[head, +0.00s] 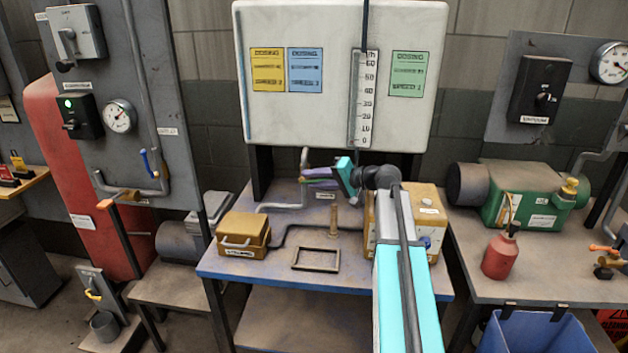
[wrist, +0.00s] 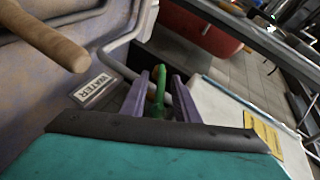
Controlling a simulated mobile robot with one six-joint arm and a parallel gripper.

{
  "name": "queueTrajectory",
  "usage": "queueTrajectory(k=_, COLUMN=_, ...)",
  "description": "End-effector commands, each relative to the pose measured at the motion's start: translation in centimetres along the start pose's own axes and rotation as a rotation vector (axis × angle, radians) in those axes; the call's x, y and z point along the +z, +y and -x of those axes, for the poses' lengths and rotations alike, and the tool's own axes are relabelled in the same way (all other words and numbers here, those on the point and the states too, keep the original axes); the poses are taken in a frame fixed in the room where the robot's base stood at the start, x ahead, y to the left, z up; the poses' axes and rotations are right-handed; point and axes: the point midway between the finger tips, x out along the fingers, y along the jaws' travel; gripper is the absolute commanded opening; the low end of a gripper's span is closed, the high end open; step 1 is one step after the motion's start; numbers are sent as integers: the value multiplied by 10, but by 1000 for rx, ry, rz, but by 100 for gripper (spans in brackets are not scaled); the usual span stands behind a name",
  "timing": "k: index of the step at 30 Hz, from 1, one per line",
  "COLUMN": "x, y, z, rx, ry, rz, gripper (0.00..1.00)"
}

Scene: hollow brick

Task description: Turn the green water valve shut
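The green water valve handle (wrist: 159,84) stands up between my gripper's two fingers in the wrist view, with a visible gap on each side. My gripper (wrist: 161,78) is open around the handle. A grey pipe runs behind the handle, and a WATER label (wrist: 92,88) is to its left. In the head view, my gripper (head: 304,178) is over the back of the bench in front of the white panel. The green handle cannot be made out there, hidden by the purple fingers. The valve's lower body is hidden in both views.
The bench (head: 330,282) holds an ochre box (head: 243,236), a small frame (head: 316,258), an upright post (head: 333,222) and a tan machine (head: 427,215) beside my arm. A white dosing panel (head: 340,120) stands behind. The front strip of the bench is clear.

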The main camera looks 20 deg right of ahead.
Motion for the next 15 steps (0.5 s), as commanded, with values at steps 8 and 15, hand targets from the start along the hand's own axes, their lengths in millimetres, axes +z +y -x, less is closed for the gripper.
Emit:
queueTrajectory(k=8, x=1, y=1, z=36, rx=0, ry=2, rz=1, gripper=28)
queueTrajectory(k=15, x=2, y=1, z=60, rx=1, ry=1, rz=0, gripper=28)
